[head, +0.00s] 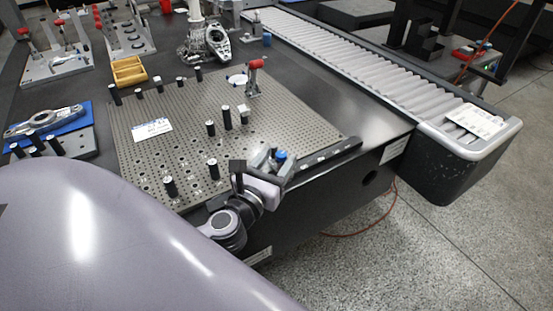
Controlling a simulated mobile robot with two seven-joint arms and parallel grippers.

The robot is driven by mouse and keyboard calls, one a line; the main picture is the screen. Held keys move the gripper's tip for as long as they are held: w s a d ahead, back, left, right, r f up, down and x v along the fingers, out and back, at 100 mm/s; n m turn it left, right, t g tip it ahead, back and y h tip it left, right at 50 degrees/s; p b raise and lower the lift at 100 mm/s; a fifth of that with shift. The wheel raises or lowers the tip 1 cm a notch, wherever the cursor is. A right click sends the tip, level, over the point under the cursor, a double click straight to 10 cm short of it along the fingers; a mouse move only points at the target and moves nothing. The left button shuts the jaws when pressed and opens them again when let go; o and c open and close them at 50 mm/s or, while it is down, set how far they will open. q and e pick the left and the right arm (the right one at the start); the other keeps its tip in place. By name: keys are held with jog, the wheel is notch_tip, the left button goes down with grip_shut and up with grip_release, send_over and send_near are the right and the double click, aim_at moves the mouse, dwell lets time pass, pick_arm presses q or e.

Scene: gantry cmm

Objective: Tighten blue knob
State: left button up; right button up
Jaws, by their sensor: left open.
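The blue knob (281,155) is a small blue cap at the near right corner of the perforated fixture plate (200,107). My left gripper (271,163) is open at this corner, with its fingers close beside the knob. I cannot tell whether the fingers touch the knob. My gripper and wrist hide the lower part of the knob and its mount. My right gripper is not in view.
Several black posts, such as one post (170,187), stand on the plate. A red-topped clamp (254,76) stands toward its back. A ribbed conveyor (350,60) runs along the right, with floor beyond. A blue tray (62,125) with a metal part lies at left.

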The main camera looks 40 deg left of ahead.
pick_arm(q)
jog(key=shift+w, duration=0.15)
jog(key=shift+c, duration=0.4)
grip_shut()
